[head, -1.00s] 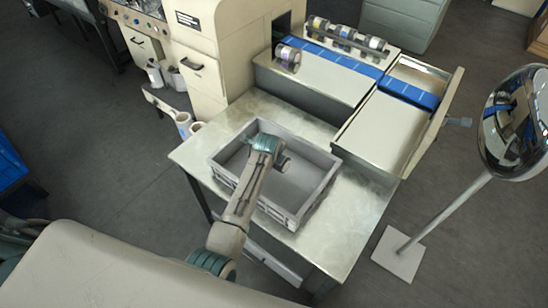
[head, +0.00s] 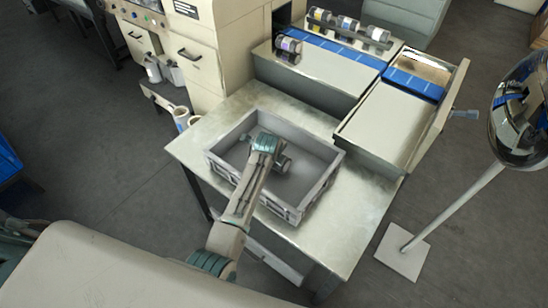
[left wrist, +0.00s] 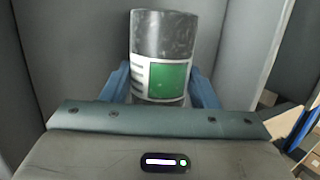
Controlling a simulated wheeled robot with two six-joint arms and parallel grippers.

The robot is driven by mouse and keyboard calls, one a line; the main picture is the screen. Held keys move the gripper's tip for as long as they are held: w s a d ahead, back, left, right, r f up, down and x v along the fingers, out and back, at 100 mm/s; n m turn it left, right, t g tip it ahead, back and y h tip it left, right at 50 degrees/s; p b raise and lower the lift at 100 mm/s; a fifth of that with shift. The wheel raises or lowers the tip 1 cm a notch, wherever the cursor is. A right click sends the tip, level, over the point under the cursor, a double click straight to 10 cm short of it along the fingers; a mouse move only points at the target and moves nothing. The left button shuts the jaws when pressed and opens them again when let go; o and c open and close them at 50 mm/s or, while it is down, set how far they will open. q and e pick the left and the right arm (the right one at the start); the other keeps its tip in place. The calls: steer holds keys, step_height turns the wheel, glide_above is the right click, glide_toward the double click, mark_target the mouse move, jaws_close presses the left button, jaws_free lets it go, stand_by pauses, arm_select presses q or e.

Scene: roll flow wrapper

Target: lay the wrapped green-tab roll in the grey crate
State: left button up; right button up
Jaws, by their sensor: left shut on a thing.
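The green-tab roll (left wrist: 160,50) is dark with a white label and a green square, seen close up in the left wrist view. My left gripper (left wrist: 160,86) is shut on it, with a blue finger on each side. In the head view the gripper (head: 272,152) is over the inside of the grey crate (head: 325,186), and the roll shows only as a small dark shape under it. Grey walls surround the roll in the wrist view. Whether the roll touches the crate floor is hidden. My right gripper is in neither view.
The crate stands on a metal table (head: 352,222). A beige machine with a blue-striped belt (head: 335,50) is behind, with several rolls on it. A shallow tray (head: 390,118) adjoins at the right. A round mirror on a stand (head: 520,105) is at far right.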

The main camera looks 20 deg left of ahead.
arm_select(q)
steer(key=shift+f, duration=0.25)
steer(key=shift+f, duration=0.3)
steer(key=o, duration=1.3)
steer(key=shift+c, duration=0.2)
steer(key=shift+o, duration=0.2)
steer(key=shift+f, duration=0.1)
steer(key=shift+s, duration=0.1)
steer(key=b+v, duration=0.1)
steer(key=v, duration=1)
